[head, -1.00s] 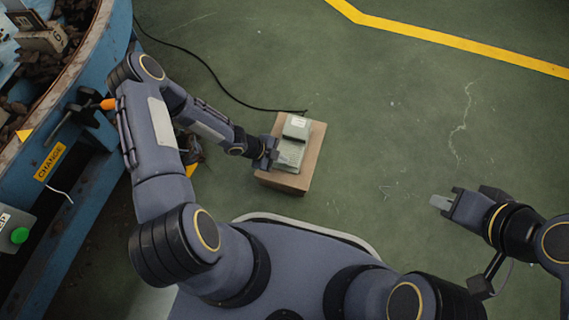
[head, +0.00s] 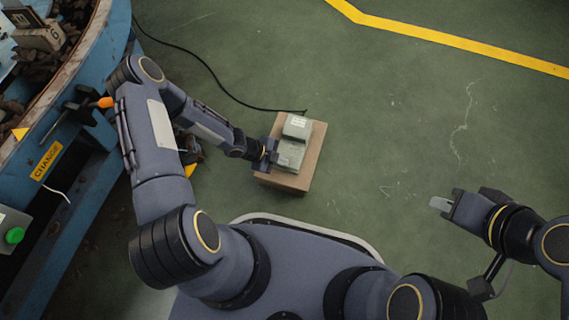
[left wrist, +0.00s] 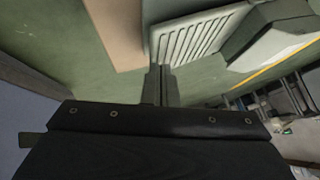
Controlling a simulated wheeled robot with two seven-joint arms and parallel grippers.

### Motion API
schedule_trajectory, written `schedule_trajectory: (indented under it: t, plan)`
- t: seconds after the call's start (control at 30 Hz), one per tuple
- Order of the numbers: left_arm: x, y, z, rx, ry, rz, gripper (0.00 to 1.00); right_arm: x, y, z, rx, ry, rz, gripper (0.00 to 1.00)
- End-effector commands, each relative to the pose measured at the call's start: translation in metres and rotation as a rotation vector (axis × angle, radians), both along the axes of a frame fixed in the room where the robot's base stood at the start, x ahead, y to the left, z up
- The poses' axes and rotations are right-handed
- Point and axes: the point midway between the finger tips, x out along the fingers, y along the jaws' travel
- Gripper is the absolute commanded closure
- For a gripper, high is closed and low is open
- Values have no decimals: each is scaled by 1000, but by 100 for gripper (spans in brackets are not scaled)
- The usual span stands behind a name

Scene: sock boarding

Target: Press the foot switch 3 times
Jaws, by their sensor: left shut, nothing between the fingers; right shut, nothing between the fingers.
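The foot switch (head: 296,130) is grey-green with a ribbed pedal and a raised housing behind it. It sits on a brown block (head: 300,183) on the floor in the head view. My left gripper (head: 273,156) is shut and empty at the left edge of the pedal. In the left wrist view its closed fingertips (left wrist: 160,70) overlap the near edge of the ribbed pedal (left wrist: 190,42); I cannot tell whether they touch it. My right gripper (head: 440,203) is shut and empty above bare floor at the right.
A black cable (head: 215,75) runs from the switch across the floor to the upper left. A blue round table (head: 85,95) with items on it and a green button (head: 14,235) are at the left. The green floor right of the switch is clear, with a yellow line (head: 460,42) beyond.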

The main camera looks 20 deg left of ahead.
Motion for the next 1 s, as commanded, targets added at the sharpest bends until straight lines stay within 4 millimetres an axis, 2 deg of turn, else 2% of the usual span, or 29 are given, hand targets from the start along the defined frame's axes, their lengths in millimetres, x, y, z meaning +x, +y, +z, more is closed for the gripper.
schedule_trajectory:
  t: [1.0]
  plan:
    - [-3, 0, -11, 1, 2, 0, 100, 0, 0, -10, 0, 0, 0, 100]
